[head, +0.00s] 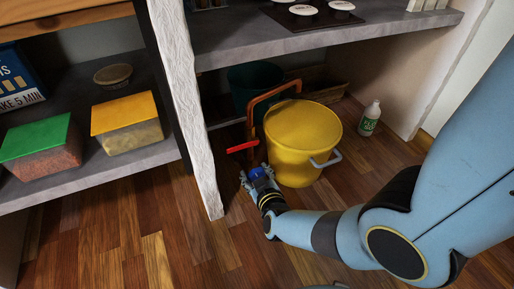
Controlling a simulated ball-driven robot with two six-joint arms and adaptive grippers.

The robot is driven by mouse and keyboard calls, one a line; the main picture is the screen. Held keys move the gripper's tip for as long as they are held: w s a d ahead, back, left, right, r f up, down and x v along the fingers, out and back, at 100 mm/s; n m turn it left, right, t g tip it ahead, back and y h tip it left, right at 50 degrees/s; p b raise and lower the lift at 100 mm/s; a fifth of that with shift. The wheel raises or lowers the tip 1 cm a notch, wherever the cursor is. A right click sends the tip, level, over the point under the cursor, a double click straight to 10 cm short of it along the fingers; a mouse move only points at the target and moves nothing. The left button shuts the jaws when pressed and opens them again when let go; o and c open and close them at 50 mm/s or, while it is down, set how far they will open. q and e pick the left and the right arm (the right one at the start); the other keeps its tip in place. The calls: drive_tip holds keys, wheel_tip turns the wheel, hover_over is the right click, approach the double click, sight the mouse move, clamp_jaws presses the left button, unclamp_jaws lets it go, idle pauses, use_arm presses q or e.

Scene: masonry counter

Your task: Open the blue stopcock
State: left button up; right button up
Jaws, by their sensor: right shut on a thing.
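The blue stopcock (257,173) shows as a small blue piece low in front of the yellow bucket, under the counter. My right gripper (256,174) reaches in from the right and is shut on it, with a finger on either side. The fingers hide much of the stopcock, so I cannot tell how far it is turned. A red lever (242,147) sticks out to the left just above the gripper, near the orange pipe (275,93). My left gripper is not in view.
A yellow bucket (301,135) with a grey handle stands right behind my right gripper. A dark green bin (252,78) is behind the pipe. A white bottle (370,118) stands to the right. A white post (187,100) rises at the left. The wooden floor at front left is clear.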

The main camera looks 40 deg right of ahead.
drive_tip(key=shift+a+n+h, duration=0.1)
drive_tip(key=shift+n+h, duration=0.2)
drive_tip(key=shift+n, duration=0.2)
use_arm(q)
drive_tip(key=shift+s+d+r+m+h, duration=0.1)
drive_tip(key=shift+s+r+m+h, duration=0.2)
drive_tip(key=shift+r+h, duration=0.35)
use_arm(e)
drive_tip(key=shift+f+n+h, duration=0.1)
drive_tip(key=shift+n+h, duration=0.4)
drive_tip(key=shift+n, duration=0.2)
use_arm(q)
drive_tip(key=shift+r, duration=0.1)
use_arm(e)
drive_tip(key=o, duration=1.2)
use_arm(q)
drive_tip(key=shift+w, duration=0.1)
use_arm(e)
drive_tip(key=shift+r, duration=5.05)
